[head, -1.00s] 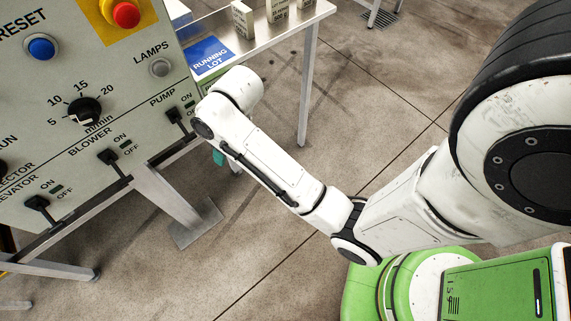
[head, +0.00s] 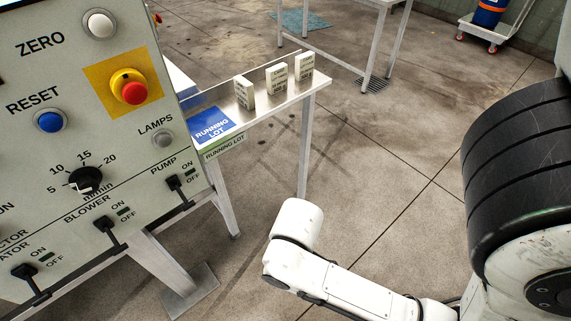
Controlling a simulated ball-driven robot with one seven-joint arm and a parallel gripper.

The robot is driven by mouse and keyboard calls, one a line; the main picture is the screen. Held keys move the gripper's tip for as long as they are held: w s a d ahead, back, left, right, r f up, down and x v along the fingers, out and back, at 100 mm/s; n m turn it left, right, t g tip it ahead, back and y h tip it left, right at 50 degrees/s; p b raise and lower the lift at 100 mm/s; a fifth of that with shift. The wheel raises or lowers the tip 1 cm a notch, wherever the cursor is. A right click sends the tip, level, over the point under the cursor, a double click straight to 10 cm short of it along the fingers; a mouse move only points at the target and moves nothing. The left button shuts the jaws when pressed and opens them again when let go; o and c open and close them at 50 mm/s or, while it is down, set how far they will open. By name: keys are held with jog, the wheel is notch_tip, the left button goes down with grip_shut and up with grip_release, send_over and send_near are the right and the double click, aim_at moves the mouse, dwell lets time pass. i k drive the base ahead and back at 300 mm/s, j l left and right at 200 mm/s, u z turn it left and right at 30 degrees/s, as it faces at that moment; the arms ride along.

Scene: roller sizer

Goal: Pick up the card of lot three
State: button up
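Three upright pale cards with dark print stand in a row on a narrow metal shelf (head: 262,112) in the head view. They are the near left card (head: 244,92), the middle card (head: 277,77) and the far right card (head: 304,66). Their print is too small to tell which one is lot three. My arm reaches in from the lower right, below and in front of the shelf, apart from the cards. My gripper is not visible.
A control panel (head: 70,140) with knobs, switches and a red emergency button (head: 132,92) fills the left, close to the shelf. A shelf leg (head: 307,150) stands behind my arm. Another table (head: 376,45) and a trolley (head: 487,30) stand farther back. Floor right of the shelf is clear.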

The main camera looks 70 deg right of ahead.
aim_at(277, 76)
jog(key=z, duration=1.25)
